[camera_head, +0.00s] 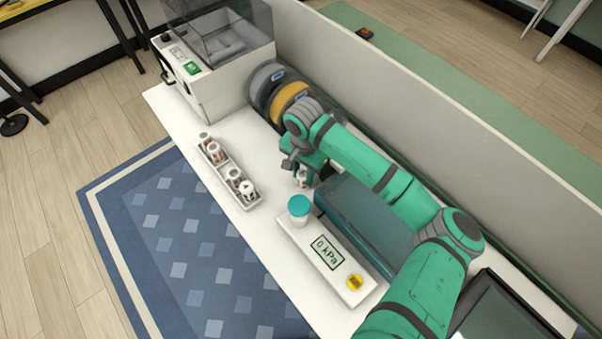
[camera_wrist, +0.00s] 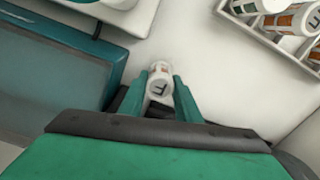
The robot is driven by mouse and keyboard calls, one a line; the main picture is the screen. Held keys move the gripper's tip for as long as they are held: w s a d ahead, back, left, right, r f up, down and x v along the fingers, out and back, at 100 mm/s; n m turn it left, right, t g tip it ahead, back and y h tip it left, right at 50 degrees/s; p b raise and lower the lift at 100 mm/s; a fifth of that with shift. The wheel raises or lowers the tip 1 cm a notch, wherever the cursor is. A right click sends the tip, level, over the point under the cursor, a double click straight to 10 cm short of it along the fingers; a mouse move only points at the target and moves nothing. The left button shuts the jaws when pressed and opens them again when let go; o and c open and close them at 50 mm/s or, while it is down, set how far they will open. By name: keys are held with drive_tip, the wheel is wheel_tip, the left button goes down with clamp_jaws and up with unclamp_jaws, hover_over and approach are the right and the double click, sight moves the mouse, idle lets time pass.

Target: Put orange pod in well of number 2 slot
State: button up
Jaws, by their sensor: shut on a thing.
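My gripper (camera_wrist: 160,92) is shut on a small white pod (camera_wrist: 159,82) with a dark mark on its end and a little orange-brown on its side. In the head view the pod (camera_head: 302,178) shows below my gripper, between the pod rack and the teal box; whether it touches the table is unclear. The white rack (camera_head: 226,178) stands to the left with several pods and a gap near its middle. In the wrist view the rack (camera_wrist: 262,38) is at the upper right, some pods showing orange bands. No slot number is readable.
A white unit (camera_head: 300,246) with a "0 kPa" display, a teal-capped jar (camera_head: 299,208) and a yellow knob stands in front. A dark teal box (camera_head: 365,222) lies beside it under my arm. A machine and spools stand behind. White tabletop between rack and gripper is clear.

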drive_tip(key=o, duration=1.2)
drive_tip(key=shift+f, duration=0.1)
drive_tip(key=shift+c, duration=0.2)
